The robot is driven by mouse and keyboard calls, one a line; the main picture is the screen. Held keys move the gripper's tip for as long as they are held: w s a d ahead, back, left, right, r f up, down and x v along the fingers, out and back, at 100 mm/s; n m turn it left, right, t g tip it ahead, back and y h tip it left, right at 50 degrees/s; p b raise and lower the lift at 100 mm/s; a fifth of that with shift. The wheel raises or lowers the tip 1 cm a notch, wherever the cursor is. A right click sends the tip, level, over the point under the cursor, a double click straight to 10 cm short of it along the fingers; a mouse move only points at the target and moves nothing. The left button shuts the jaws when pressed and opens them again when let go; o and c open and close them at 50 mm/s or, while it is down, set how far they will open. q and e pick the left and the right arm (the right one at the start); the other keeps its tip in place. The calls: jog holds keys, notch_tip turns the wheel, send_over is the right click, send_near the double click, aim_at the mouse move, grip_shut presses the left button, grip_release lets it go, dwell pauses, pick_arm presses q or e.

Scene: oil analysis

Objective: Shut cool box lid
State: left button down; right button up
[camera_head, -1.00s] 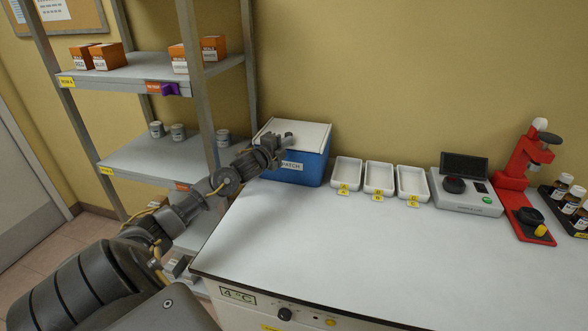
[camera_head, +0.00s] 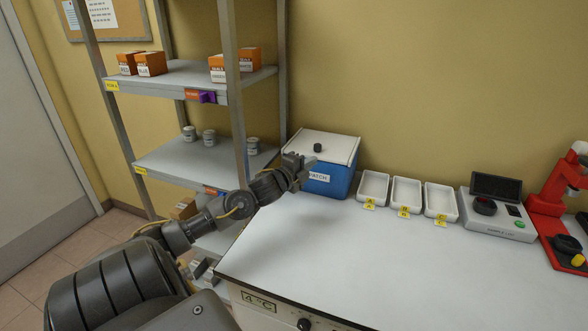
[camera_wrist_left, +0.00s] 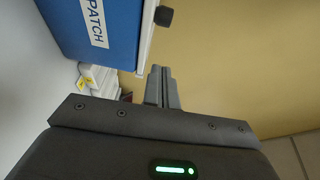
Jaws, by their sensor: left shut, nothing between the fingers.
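The cool box (camera_head: 335,180) is blue with a white lid (camera_head: 322,145) and a label reading "PATCH". It stands at the back left of the bench, and its lid lies flat on top, closed as far as I can see. A dark knob (camera_head: 318,147) sits on the lid and also shows in the left wrist view (camera_wrist_left: 163,16). My left gripper (camera_head: 305,163) is shut and empty, in front of the box's left side. In the left wrist view its fingers (camera_wrist_left: 161,75) are together, apart from the box (camera_wrist_left: 105,30). My right gripper is not in view.
White trays (camera_head: 373,188) labelled A, B and C stand right of the box. A grey instrument (camera_head: 495,205) and a red device (camera_head: 560,210) are farther right. A metal shelf rack (camera_head: 200,85) with orange boxes and small tins stands left. The bench front (camera_head: 330,250) is clear.

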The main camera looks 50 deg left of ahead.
pick_arm(q)
jog(key=s, duration=0.4)
jog(key=s+b, duration=0.1)
jog(key=s, duration=0.1)
jog(key=shift+d+f, duration=0.1)
jog(key=shift+d, duration=0.15)
